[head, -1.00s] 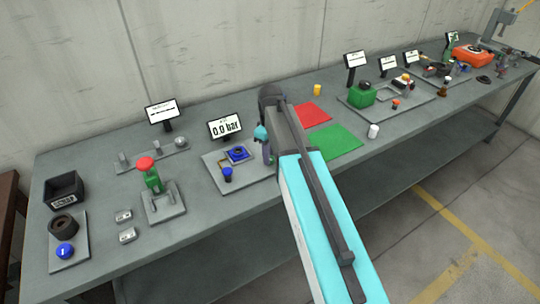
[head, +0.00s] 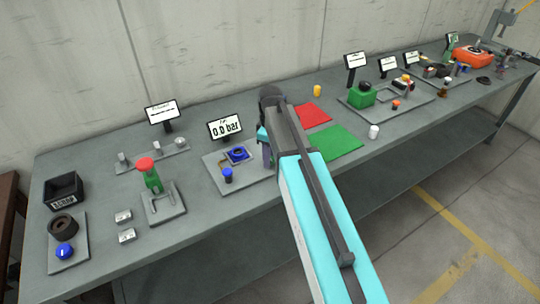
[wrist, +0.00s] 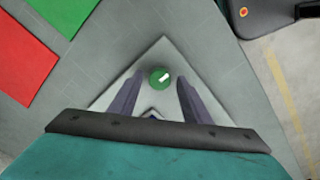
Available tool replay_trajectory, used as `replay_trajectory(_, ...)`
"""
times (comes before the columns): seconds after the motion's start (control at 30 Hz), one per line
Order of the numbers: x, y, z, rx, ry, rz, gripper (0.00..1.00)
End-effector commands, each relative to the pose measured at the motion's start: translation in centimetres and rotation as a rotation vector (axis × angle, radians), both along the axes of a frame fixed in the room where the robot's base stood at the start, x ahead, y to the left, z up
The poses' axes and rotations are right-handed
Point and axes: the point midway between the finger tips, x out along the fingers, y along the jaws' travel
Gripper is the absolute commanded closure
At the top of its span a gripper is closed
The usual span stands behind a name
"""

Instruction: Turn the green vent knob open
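The green vent knob (wrist: 159,77) shows in the wrist view as a round green disc with a white bar mark, tilted up to the right. It sits on a light grey plate (wrist: 159,53). My gripper (wrist: 158,78) is open, with one dark finger on each side of the knob and gaps on both sides. I cannot tell how far above the knob the fingertips are. In the head view my gripper (head: 267,155) is over the right part of the plate (head: 213,165), and my arm hides the knob.
On the plate's left part are a blue round fitting (head: 238,154) and a blue-topped post (head: 227,175). A display (head: 225,127) behind reads 0.0 bar. A red mat (head: 312,115) and a green mat (head: 336,142) lie to the right. A green stand with red top (head: 149,174) is left.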

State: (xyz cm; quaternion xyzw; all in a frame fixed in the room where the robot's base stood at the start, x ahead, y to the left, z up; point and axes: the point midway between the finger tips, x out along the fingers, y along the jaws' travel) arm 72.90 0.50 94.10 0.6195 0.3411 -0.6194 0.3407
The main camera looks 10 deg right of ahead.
Motion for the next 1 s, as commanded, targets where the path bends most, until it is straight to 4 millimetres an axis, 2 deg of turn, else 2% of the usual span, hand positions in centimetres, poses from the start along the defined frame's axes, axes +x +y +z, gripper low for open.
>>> replay_trajectory(0.37, 0.0, 0.0, 0.1, -0.001, -0.001, -0.002, 0.54)
replay_trajectory(0.57, 0.1, -0.1, 0.8, -0.001, -0.001, -0.003, 0.54)
replay_trajectory(1.0, 0.1, -0.1, 5.0, 0.000, -0.002, -0.003, 0.54)
